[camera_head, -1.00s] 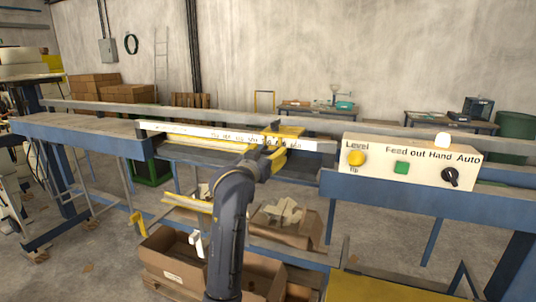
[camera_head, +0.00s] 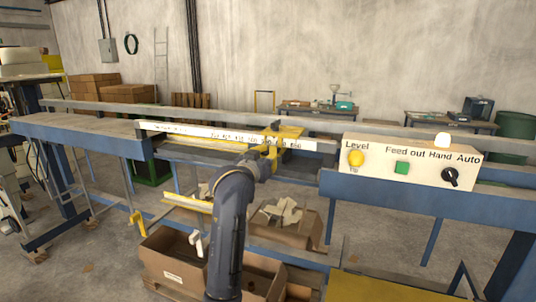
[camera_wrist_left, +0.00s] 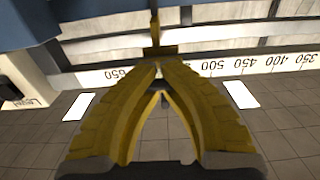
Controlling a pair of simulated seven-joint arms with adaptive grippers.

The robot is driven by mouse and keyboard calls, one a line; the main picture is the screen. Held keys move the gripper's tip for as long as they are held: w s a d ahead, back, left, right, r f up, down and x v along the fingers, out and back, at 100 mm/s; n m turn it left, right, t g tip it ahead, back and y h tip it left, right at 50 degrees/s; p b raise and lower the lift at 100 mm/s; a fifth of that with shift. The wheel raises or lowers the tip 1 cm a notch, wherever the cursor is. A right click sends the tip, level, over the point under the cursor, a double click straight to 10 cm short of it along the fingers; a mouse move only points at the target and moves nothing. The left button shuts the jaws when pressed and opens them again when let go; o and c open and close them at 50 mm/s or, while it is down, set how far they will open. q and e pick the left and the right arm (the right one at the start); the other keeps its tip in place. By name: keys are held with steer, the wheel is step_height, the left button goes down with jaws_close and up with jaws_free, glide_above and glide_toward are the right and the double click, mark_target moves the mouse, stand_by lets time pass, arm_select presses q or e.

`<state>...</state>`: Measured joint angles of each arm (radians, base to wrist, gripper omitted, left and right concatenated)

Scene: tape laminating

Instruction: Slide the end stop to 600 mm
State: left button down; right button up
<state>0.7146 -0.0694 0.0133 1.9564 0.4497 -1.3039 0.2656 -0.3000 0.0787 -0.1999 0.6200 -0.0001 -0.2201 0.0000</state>
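The yellow end stop (camera_head: 284,132) sits on the rail behind the white ruler strip (camera_head: 200,131), toward its right part. In the left wrist view, a narrow yellow upright of the stop (camera_wrist_left: 155,27) shows just beyond my fingertips. The ruler (camera_wrist_left: 197,67) reads 650 left of the fingers and 500, 450, 400, 350 to the right; the fingers hide the marks between. My left gripper (camera_wrist_left: 159,68) has its yellow fingertips together in front of the ruler. I cannot tell whether they touch the stop. It also shows in the head view (camera_head: 269,152). My right gripper is out of view.
A control box (camera_head: 408,163) with a yellow knob, green button and black switch stands right of the ruler. Below the rail are cardboard boxes (camera_head: 180,276). The blue-sided conveyor table (camera_head: 75,130) extends left. A yellow panel (camera_head: 385,288) is at lower right.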

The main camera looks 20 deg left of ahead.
arm_select(q)
steer(key=shift+f, duration=0.1)
steer(key=shift+s+d, duration=0.15)
steer(key=shift+d, duration=1.05)
steer(key=c, duration=2.2)
jaws_free()
steer(key=c, duration=1.5)
jaws_free()
steer(key=shift+o, duration=1.2)
steer(key=o, duration=0.4)
steer(key=shift+o, duration=0.2)
steer(key=shift+s, duration=0.15)
